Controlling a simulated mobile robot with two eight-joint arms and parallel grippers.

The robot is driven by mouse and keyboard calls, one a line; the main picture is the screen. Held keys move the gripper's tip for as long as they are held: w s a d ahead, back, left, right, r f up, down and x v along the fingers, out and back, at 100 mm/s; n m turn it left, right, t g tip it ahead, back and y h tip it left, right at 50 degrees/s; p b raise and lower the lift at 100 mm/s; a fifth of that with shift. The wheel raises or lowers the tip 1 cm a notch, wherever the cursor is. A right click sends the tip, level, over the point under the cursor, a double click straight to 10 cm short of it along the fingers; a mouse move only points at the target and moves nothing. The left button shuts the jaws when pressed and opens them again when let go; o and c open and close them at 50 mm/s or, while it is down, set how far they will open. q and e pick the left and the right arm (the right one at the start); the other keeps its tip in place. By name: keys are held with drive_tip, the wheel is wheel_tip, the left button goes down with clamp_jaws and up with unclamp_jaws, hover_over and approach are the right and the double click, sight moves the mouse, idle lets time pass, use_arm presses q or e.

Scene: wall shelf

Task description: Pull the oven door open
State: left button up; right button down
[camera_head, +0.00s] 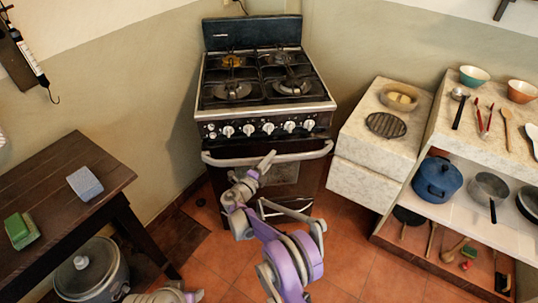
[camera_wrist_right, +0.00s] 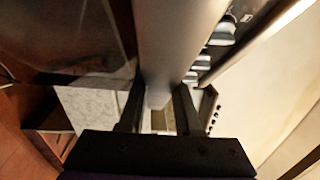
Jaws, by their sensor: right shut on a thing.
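The oven (camera_head: 270,128) stands against the back wall, with its dark door (camera_head: 310,172) below the row of knobs. The door looks upright, shut or nearly so; a small gap cannot be told. Its pale grey bar handle (camera_head: 225,160) runs across the door top. My right gripper (camera_head: 267,160) is at the middle of the handle. In the right wrist view the handle (camera_wrist_right: 178,45) runs between the two dark fingers of the gripper (camera_wrist_right: 160,105), which is shut on it. My right arm hides part of the door.
A dark wooden table (camera_head: 85,165) stands at left, with a large pot (camera_head: 92,268) below it. A pale stone counter (camera_head: 365,150) and a shelf with cookware (camera_head: 470,215) stand at right. Tiled floor (camera_head: 345,250) is clear before the oven.

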drive_tip(key=s+f+m+t+h+b, duration=0.1)
drive_tip(key=s+f+m+h+b, duration=0.1)
drive_tip(key=s+f+b, duration=0.3)
drive_tip(key=s+d+f+m+t+h+b, duration=0.1)
drive_tip(key=s+f+b, duration=0.5)
drive_tip(key=s, duration=0.8)
drive_tip(key=m+h, duration=0.1)
drive_tip(key=m, duration=0.1)
drive_tip(key=shift+s+d+f+m+h, duration=0.2)
drive_tip(key=shift+s+d+m+h, duration=0.05)
drive_tip(key=shift+d+m+h, duration=0.05)
drive_tip(key=c, duration=0.6)
unclamp_jaws()
drive_tip(key=v, duration=1.1)
drive_tip(key=shift+c, duration=0.3)
